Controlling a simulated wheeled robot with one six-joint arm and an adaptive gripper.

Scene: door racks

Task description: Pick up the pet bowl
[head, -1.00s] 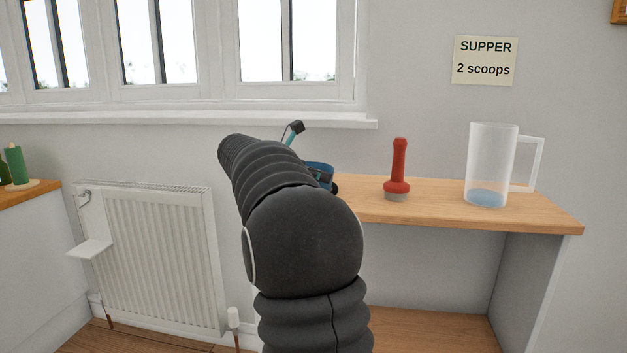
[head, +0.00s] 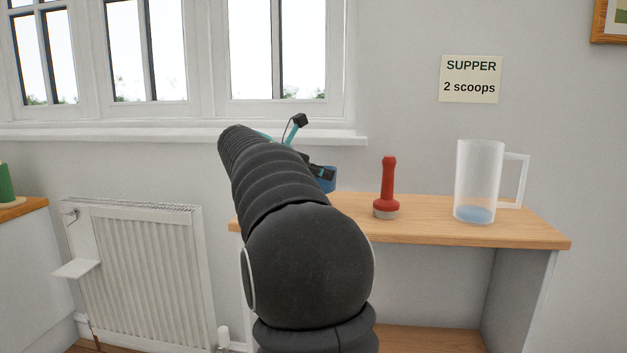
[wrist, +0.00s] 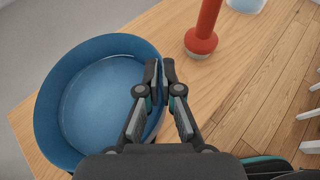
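The blue pet bowl (wrist: 105,95) fills the left of the wrist view, upright and empty inside. My gripper (wrist: 160,68) is shut on the bowl's right rim, one finger on each side of the wall. In the head view, part of the bowl (head: 325,181) shows behind my arm, seemingly a little above the shelf top. My arm hides the rest of it and the fingertips there.
A red torch-shaped object (head: 387,188) stands on the wooden shelf (head: 440,230), right of the bowl. A clear jug (head: 478,180) with blue contents stands farther right. A window sill (head: 180,135) and radiator (head: 140,275) are on the left.

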